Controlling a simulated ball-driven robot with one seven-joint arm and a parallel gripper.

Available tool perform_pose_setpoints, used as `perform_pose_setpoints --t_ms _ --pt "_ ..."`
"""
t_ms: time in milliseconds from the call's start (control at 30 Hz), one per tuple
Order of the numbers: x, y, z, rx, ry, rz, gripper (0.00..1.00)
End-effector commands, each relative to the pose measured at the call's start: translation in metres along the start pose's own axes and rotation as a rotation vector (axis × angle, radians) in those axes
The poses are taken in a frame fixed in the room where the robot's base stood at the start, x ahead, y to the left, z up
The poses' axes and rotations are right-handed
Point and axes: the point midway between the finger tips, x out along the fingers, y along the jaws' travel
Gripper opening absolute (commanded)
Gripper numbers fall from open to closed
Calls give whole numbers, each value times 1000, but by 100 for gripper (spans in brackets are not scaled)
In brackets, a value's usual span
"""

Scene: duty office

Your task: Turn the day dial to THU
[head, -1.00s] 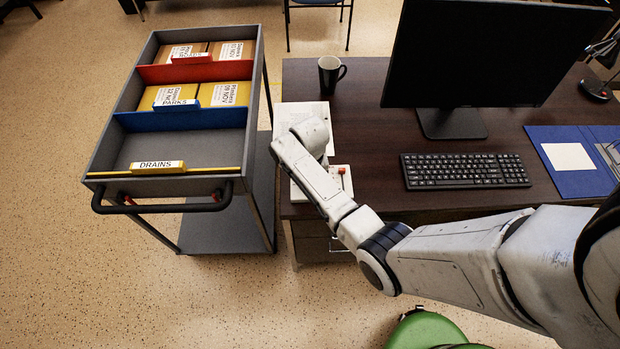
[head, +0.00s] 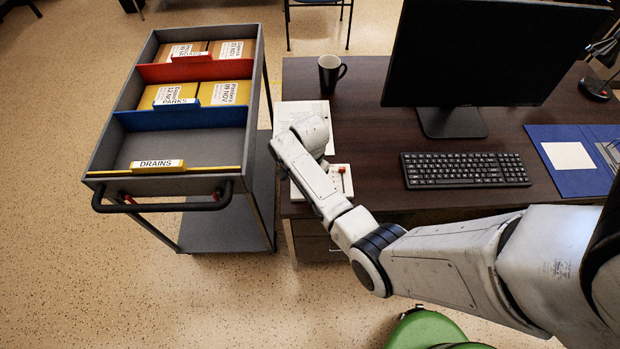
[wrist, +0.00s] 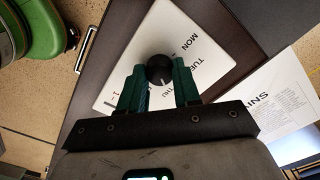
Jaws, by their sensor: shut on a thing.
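The day dial is a round black knob (wrist: 159,68) on a white panel (wrist: 150,35). In the wrist view, MON and TUE are legible on the panel beside the knob; a further label, partly covered near a finger, is hard to read. My gripper (wrist: 158,82) has its two green fingers on either side of the knob and is shut on it. Which day the dial points to cannot be told. In the head view, the panel (head: 345,184) shows at the desk's left end, partly behind my arm, which hides the gripper and knob.
A printed sheet (head: 290,112) lies beside the panel. A mug (head: 329,75), keyboard (head: 465,170), monitor (head: 480,50) and blue folder (head: 575,183) are on the dark desk (head: 385,130). A grey trolley (head: 195,150) with labelled compartments stands left. A green seat (head: 425,330) is in front.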

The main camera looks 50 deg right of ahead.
Motion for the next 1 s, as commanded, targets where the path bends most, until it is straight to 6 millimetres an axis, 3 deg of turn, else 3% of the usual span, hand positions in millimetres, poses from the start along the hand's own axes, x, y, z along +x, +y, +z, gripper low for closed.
perform_pose_setpoints --t_ms 367,867,900,1000 --pt "-1 -1 -1 149 2 -2 2" --pt "-1 0 -1 168 2 -1 2" --pt "-1 0 -1 168 2 -1 33" --pt "-1 0 -1 168 1 -1 43"
